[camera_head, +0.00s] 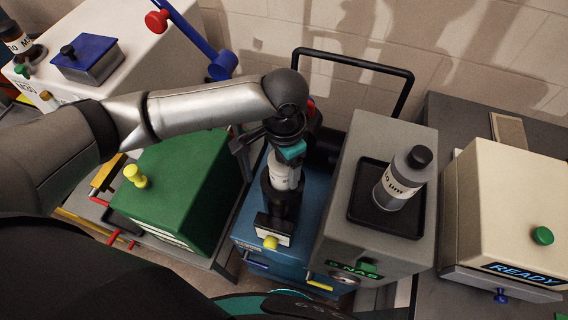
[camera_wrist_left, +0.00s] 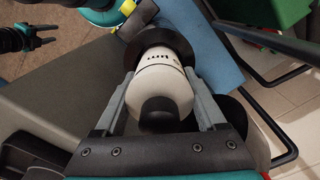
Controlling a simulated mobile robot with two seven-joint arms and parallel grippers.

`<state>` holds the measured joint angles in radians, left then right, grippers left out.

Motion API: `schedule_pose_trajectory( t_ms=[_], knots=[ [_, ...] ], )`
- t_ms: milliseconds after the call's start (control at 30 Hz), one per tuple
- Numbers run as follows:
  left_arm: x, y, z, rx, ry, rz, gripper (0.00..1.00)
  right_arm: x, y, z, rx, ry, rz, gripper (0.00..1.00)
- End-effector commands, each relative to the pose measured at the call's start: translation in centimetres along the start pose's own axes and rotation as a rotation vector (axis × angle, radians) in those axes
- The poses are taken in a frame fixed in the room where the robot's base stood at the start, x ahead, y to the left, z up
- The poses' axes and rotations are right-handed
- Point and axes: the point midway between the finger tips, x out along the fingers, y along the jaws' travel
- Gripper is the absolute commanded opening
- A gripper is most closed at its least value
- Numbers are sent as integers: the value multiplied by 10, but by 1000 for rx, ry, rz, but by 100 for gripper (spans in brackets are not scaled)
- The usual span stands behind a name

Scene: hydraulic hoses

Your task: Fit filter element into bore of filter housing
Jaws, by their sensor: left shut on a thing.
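The white filter element (camera_head: 284,176) with a dark cap is between the fingers of my left gripper (camera_head: 287,163), which is shut on it. In the left wrist view, the filter element (camera_wrist_left: 163,82) points away from the gripper (camera_wrist_left: 162,98). The black round filter housing (camera_head: 279,198) stands on a blue box. In the left wrist view, the housing's dark ring (camera_wrist_left: 157,42) surrounds the element's far end. The depth in the bore is hidden. A dark and teal part, seemingly my right gripper (camera_wrist_left: 30,40), shows at upper left there; its jaws are unclear.
A similar white bottle-like element (camera_head: 398,184) stands in a black tray on the grey box (camera_head: 384,137), right of the housing. A green box (camera_head: 182,185) stands left. The blue box (camera_head: 310,205) has a black handle frame (camera_head: 352,60) behind it. A cream box (camera_head: 510,205) stands far right.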

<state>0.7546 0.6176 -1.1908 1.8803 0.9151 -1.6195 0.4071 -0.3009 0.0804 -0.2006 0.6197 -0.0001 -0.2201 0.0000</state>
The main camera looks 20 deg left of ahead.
Motion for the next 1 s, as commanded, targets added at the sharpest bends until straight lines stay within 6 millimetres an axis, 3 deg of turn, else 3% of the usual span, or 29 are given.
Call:
schedule_pose_trajectory(
  t_ms=[367, 400, 600, 1000],
  knots=[
    [9, 0, 0, 0, 0, 0, 6, -2, 0, -2, 0, 2, 0, 50],
    [9, 0, 0, 0, -1, 0, 75, -2, 0, -2, 0, 2, 0, 50],
    [9, 0, 0, 0, -1, 0, 98, -2, 0, -2, 0, 3, 0, 50],
    [0, 0, 0, 1, 2, -1, 100, 1, 0, -2, 1, 3, 1, 50]
  ],
)
